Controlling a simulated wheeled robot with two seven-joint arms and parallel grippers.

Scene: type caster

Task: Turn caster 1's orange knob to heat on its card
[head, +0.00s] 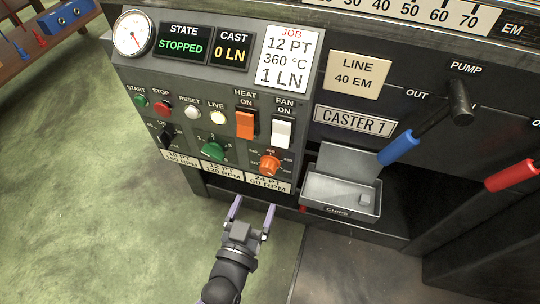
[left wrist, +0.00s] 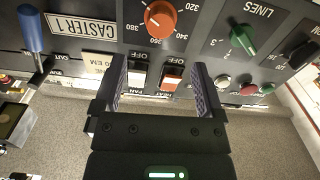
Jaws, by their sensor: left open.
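The orange knob (head: 269,164) is on caster 1's panel, below the white fan switch. It also shows at the top of the left wrist view (left wrist: 160,19), with dial numbers from 320 to 380 around it. A white mark on it points to the lower left there, near 360 and 380, but I cannot tell the exact setting. The job card (head: 290,58) reads 12 PT, 360 °C, 1 LN. My left gripper (head: 252,209) is open and empty, below the panel in the head view, apart from the knob. My right gripper is out of view.
A green knob (head: 213,151) sits left of the orange one. The orange heat switch (head: 245,124) and white fan switch (head: 281,133) are above. A metal chips tray (head: 340,192) stands to the right, below the blue-handled pump lever (head: 398,148). Floor at left is clear.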

